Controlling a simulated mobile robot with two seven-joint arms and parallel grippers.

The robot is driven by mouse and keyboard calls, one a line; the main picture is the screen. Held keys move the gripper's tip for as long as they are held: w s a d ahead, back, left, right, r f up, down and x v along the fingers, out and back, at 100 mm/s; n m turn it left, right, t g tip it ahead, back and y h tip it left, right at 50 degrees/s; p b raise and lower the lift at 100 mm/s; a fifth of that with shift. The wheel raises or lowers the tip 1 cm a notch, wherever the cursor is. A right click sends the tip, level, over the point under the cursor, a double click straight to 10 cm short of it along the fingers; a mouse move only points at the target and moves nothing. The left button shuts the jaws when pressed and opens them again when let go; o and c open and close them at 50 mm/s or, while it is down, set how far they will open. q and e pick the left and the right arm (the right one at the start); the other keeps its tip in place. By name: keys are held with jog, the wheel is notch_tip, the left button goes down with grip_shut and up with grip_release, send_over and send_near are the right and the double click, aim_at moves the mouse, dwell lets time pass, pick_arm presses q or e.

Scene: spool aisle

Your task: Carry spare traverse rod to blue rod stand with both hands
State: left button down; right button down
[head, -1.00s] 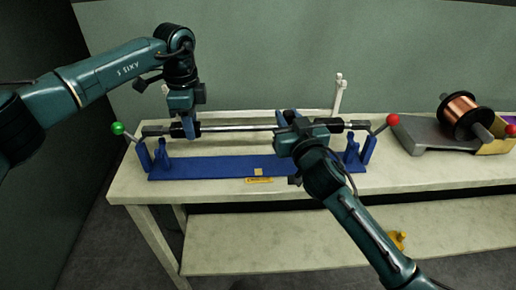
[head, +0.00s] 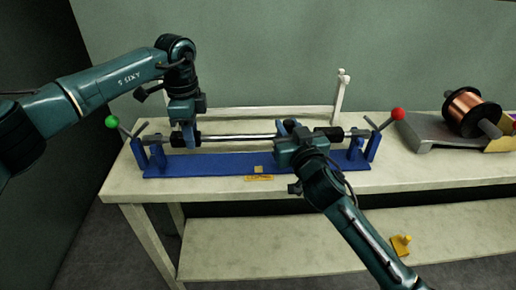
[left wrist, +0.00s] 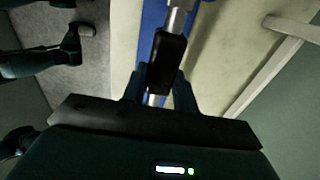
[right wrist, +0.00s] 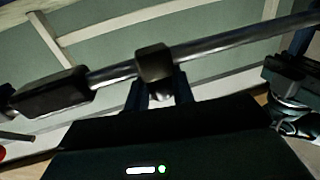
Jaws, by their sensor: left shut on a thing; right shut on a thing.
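The spare traverse rod (head: 238,137), silver with black sleeves, lies level across the length of the blue rod stand (head: 215,163). My left gripper (head: 190,142) is shut on it near its left end; the left wrist view shows the fingers around a black sleeve (left wrist: 166,62). My right gripper (head: 287,130) is shut on it right of its middle; the right wrist view shows a black collar (right wrist: 153,63) at the fingers. The rod's ends are close to the stand's left posts (head: 157,157) and right posts (head: 369,147). I cannot tell whether they touch.
Levers with a green ball (head: 112,122) and a red ball (head: 398,114) flank the stand. A white frame (head: 341,95) stands behind it on the pale bench (head: 430,177). A copper spool (head: 468,109) sits at the right. A yellow piece (head: 401,244) lies on the lower shelf.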

pick_arm(q)
jog(key=c, duration=1.5)
grip_release()
jog(key=shift+f, duration=0.3)
jog(key=shift+c, duration=0.2)
pick_arm(e)
jog(key=c, duration=1.6)
grip_release()
jog(key=shift+f, duration=0.3)
jog(key=shift+c, duration=0.2)
pick_arm(q)
jog(key=shift+o, duration=0.7)
jog(key=shift+r, duration=0.15)
pick_arm(e)
jog(key=shift+o, duration=0.6)
jog(key=shift+r, duration=0.15)
pick_arm(q)
jog(key=o, duration=0.3)
pick_arm(e)
jog(key=o, duration=0.3)
jog(key=shift+o, duration=0.2)
jog(key=shift+s, duration=0.15)
pick_arm(q)
notch_tip(320, 180, up, 12)
pick_arm(e)
jog(key=v, duration=1.1)
jog(key=shift+s, duration=0.35)
